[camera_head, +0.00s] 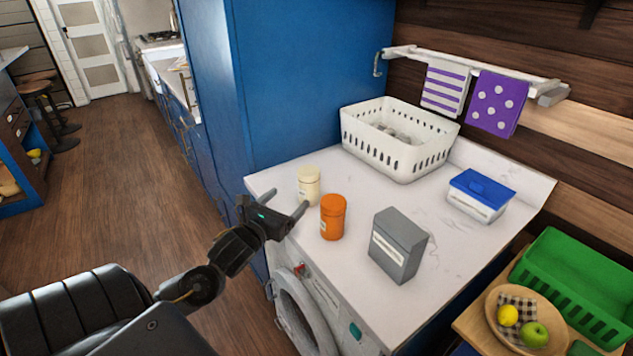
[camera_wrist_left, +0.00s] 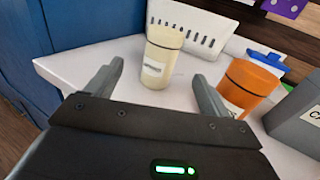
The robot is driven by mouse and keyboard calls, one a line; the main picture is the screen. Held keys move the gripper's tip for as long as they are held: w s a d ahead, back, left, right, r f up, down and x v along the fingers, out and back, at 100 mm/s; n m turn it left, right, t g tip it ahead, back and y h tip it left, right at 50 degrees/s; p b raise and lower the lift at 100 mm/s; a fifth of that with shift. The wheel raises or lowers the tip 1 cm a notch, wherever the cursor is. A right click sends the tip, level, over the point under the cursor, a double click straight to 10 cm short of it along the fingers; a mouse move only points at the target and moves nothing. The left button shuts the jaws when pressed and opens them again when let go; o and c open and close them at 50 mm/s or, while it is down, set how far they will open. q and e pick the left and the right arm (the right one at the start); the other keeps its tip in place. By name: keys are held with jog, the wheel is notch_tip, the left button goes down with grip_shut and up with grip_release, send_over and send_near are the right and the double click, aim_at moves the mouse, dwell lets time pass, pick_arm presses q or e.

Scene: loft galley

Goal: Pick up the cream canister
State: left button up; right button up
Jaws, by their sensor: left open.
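The cream canister (camera_head: 309,186) stands upright on the white counter top near its left corner. My left gripper (camera_head: 287,201) is open and empty at the counter's front left edge, just short of the canister. In the left wrist view the cream canister (camera_wrist_left: 161,58) shows ahead, in line with the gap between the two open fingers (camera_wrist_left: 160,84). Its label faces me partly. It does not look gripped. My right gripper is not in view.
An orange canister (camera_head: 333,217) stands close to the right of the cream one. A grey box (camera_head: 398,245), a white basket (camera_head: 398,138) and a blue-lidded tub (camera_head: 480,195) share the counter (camera_head: 290,170). A blue cabinet wall (camera_head: 300,80) rises behind at the left.

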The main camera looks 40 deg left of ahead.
aim_at(303, 185)
pick_arm(q)
jog(key=w, duration=0.1)
jog(key=w+p, duration=0.1)
jog(key=w, duration=0.2)
jog(key=shift+w+a+r, duration=0.2)
jog(key=shift+a, duration=0.15)
jog(key=shift+w+f, duration=0.1)
jog(key=shift+w, duration=0.3)
jog(key=shift+w+r+p, duration=0.2)
jog(key=shift+w+p, duration=0.15)
jog(key=shift+p, duration=0.1)
jog(key=w+p, duration=0.1)
jog(key=w, duration=0.2)
jog(key=shift+w+a+r+p, duration=0.1)
jog(key=shift+w+p, duration=0.2)
jog(key=shift+w, duration=0.05)
jog(key=shift+w+a, duration=0.1)
jog(key=shift+w, duration=0.35)
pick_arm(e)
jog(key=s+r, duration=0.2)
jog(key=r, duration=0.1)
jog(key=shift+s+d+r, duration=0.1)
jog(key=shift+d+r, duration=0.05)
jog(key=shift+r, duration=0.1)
pick_arm(q)
jog(key=shift+s, duration=0.1)
jog(key=c, duration=1.2)
